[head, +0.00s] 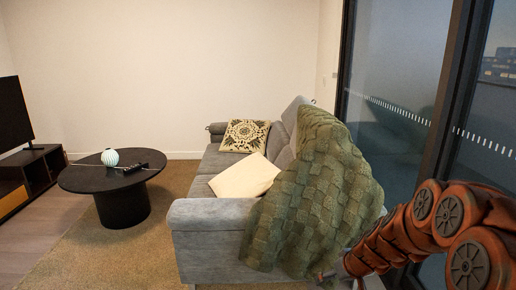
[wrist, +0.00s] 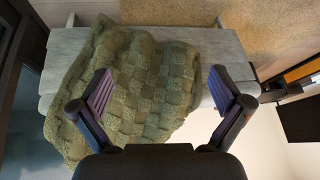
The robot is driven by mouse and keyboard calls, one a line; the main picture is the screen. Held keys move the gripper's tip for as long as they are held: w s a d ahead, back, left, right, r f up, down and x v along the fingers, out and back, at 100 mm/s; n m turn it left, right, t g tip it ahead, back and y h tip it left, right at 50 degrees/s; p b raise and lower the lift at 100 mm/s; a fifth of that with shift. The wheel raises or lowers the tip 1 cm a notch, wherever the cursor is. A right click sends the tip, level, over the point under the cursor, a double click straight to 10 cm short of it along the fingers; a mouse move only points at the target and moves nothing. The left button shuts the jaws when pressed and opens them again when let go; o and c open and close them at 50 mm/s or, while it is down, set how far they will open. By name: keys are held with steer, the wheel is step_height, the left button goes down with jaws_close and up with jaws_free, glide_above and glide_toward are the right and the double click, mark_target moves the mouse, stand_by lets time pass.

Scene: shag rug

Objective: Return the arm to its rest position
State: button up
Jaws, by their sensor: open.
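My arm (head: 430,235) shows in red-orange at the lower right of the head view, reaching forward beside the sofa's near end. My gripper (wrist: 160,85) is open and empty in the wrist view, its two dark fingers spread wide apart. In that view the green knitted blanket (wrist: 150,75) and part of the grey sofa (wrist: 205,40) lie behind the fingers. In the head view the gripper sits near the bottom edge, mostly hidden by the arm and the blanket (head: 315,195).
The grey sofa (head: 205,225) holds a patterned cushion (head: 245,136) and a cream cushion (head: 244,177). A round black table (head: 80,180) carries a pale ball (head: 110,157) and a dark object. Glass panes (head: 395,75) stand at the right. The rug (head: 125,250) is clear at the front.

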steer(key=s+a+r+g+p, duration=0.2)
steer(key=s+a+r+p, duration=0.2)
steer(key=s+r, duration=0.45)
steer(key=s+a+r+g+p, duration=0.1)
steer(key=s+a+r+p, duration=0.35)
steer(key=s+r, duration=0.35)
steer(key=s+d+r+m+g+h+p, duration=0.1)
steer(key=s+r+p, duration=0.4)
steer(key=s, duration=0.5)
steer(key=s+d+r+m+g+h+p, duration=0.1)
steer(key=s+d+r+g+p, duration=0.2)
steer(key=s+r, duration=0.7)
steer(key=s+p, duration=0.1)
steer(key=p, duration=0.1)
steer(key=shift+p, duration=0.35)
steer(key=shift+s+d+r, duration=0.1)
